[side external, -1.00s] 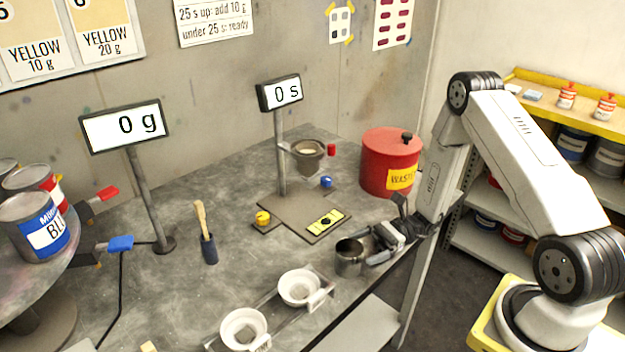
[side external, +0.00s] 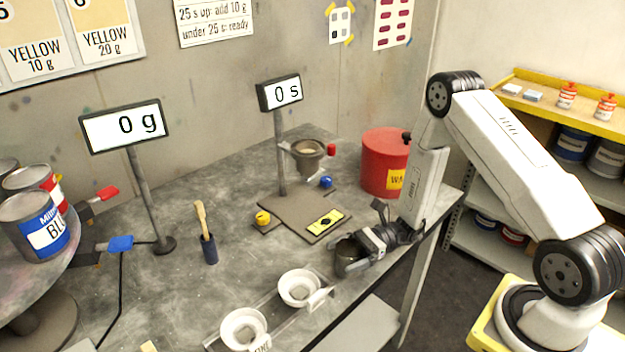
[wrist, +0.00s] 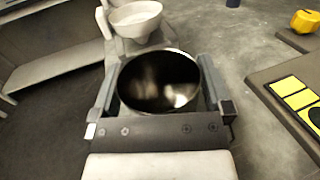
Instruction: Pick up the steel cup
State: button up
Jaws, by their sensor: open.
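The steel cup (side external: 347,257) stands upright on the bench near its front edge, with its dark open mouth facing up. In the wrist view the cup (wrist: 158,82) sits between the two fingers of my gripper (wrist: 160,90), one finger along each side. My gripper (side external: 356,250) is open around the cup, low over the bench. A narrow gap seems to show beside the cup in the wrist view; whether either finger touches it I cannot tell. Part of the cup's side is hidden by the gripper in the side view.
White strainer cups (side external: 299,288) sit in a rack just left of the cup. A dark plate with a yellow panel (side external: 325,222) lies behind it. A red waste can (side external: 383,160) stands behind my arm. The bench's front edge is close by.

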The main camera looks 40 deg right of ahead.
dwell(0.3)
jog(key=c, duration=1)
jog(key=shift+r, duration=0.2)
jog(key=shift+c, duration=0.2)
jog(key=shift+r, duration=0.8)
jog(key=s+r, duration=1.1)
jog(key=s, duration=0.3)
jog(key=shift+d, duration=0.35)
